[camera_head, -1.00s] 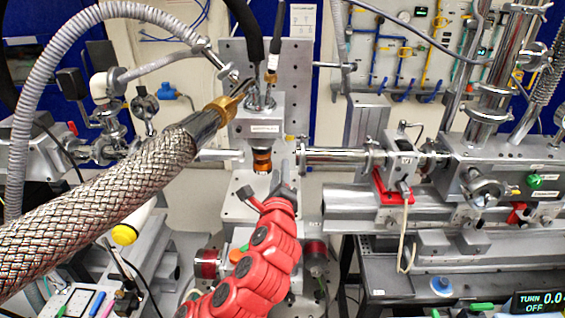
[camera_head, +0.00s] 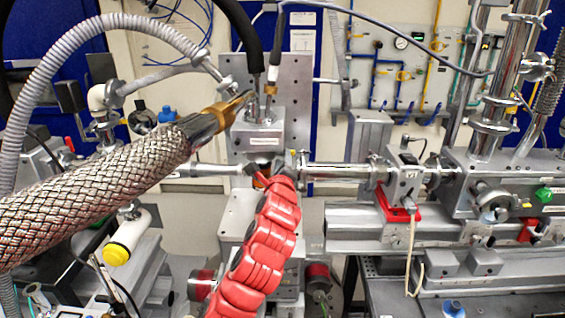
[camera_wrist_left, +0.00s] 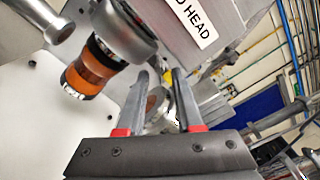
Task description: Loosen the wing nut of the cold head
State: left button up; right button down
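The cold head (camera_head: 260,132) is a silver block with a label, upright on the back plate. In the left wrist view its face with the words "HEAD" (camera_wrist_left: 195,22) is at the top. A copper-orange cylinder (camera_wrist_left: 95,68) hangs under a metal flange there; in the head view it is mostly hidden behind my gripper. My left gripper (camera_head: 268,166), on the red arm, is just below the cold head. In the left wrist view its two fingers (camera_wrist_left: 158,95) are apart. A round metal part shows beyond and between them, and I cannot tell whether it is the wing nut. My right gripper is not in view.
A thick braided hose (camera_head: 90,200) with a brass end crosses from the left to the cold head. A horizontal steel pipe (camera_head: 335,171) runs right from beside my gripper to a valve with a red base (camera_head: 397,206). A yellow-capped cylinder (camera_head: 118,252) is at lower left.

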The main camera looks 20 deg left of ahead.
pick_arm(q)
grip_shut()
dwell(1.5)
